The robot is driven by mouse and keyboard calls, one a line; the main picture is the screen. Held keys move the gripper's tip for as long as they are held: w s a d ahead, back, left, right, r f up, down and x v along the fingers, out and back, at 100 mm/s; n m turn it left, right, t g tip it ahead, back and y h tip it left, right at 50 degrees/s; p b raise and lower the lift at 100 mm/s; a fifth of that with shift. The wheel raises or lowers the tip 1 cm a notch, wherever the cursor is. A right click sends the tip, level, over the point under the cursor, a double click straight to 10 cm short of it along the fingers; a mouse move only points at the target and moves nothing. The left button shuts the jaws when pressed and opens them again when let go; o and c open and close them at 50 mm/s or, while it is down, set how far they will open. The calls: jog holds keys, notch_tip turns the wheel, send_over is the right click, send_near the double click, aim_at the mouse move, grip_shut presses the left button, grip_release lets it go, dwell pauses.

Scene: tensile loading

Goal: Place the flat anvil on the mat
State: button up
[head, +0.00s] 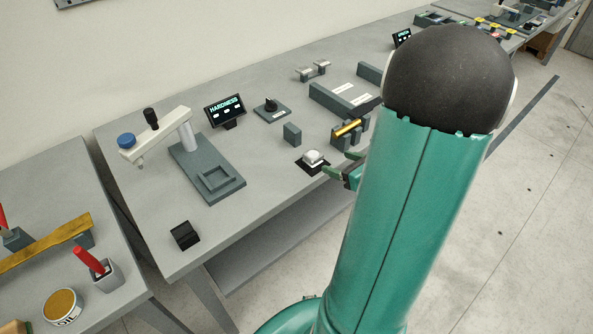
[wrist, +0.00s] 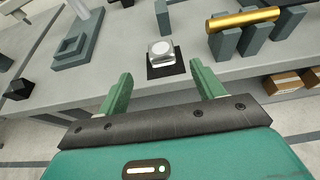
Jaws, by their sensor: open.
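A small pale silver block with a round white top, which looks like the flat anvil (head: 313,157), sits upright on a black square mat (head: 308,170) near the front edge of the bench. In the wrist view the anvil (wrist: 161,50) stands on the mat (wrist: 179,68), just beyond my fingertips and roughly midway between them. My gripper (head: 340,164) is open and empty, its green fingers apart on the near side of the anvil. It also shows in the wrist view (wrist: 160,72). My arm hides part of the bench right of the mat in the head view.
A brass rod (head: 348,127) rests on grey blocks close to the right of the mat. A grey block (head: 292,134) stands behind it. The hardness tester (head: 208,172) is to the left, with free bench between. A black box (head: 184,235) sits at the front left.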

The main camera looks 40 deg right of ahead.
jog(key=w+a+r+n+g+y, duration=0.1)
jog(key=a+r+n+g+y, duration=0.25)
jog(key=a+n, duration=0.65)
jog(key=w+a+r+n+g+y, duration=0.1)
jog(key=a+r+n+g+y, duration=0.25)
jog(key=a+n, duration=0.65)
jog(key=s+a+r+n+h, duration=0.3)
jog(key=a+r+n, duration=0.1)
jog(key=n, duration=0.3)
jog(key=s+a+r+n+g+h, duration=0.1)
jog(key=s+a+r+n+h, duration=0.3)
jog(key=a+n, duration=0.3)
jog(key=shift+s+a+r+n, duration=0.2)
jog(key=shift+s+r+n, duration=0.1)
jog(key=shift+r+n, duration=0.4)
